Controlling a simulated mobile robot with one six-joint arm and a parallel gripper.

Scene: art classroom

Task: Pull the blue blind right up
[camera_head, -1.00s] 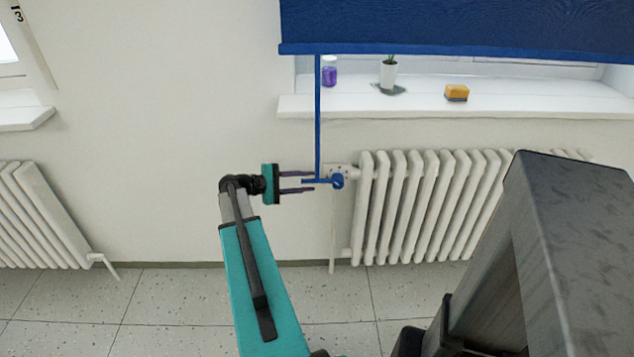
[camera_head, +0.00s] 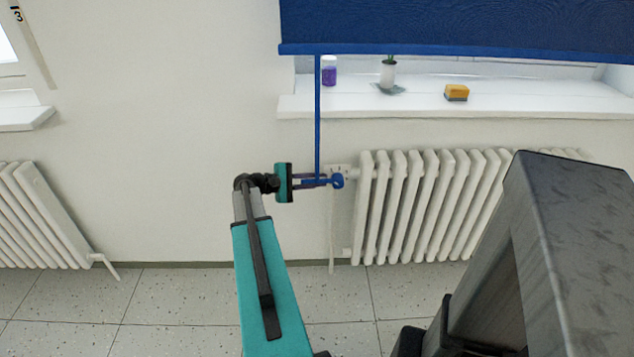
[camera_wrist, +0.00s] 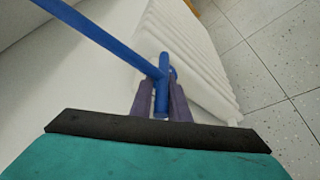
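The blue blind (camera_head: 460,28) hangs across the top right of the head view, its lower edge above the windowsill. A thin blue cord (camera_head: 317,115) runs straight down from it to a small blue bar handle (camera_head: 337,181) with a round end. My gripper (camera_head: 322,182) has come in level from the left, and its two dark fingers are closed about the handle. In the wrist view, the handle (camera_wrist: 162,90) sits between the fingers, one against each side, and the cord (camera_wrist: 100,38) runs off to the upper left.
A white radiator (camera_head: 430,205) stands just right of the handle, below the white windowsill (camera_head: 540,102). On the sill are a purple jar (camera_head: 329,72), a potted plant (camera_head: 388,74) and a yellow sponge (camera_head: 457,92). The wall left of the cord is bare.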

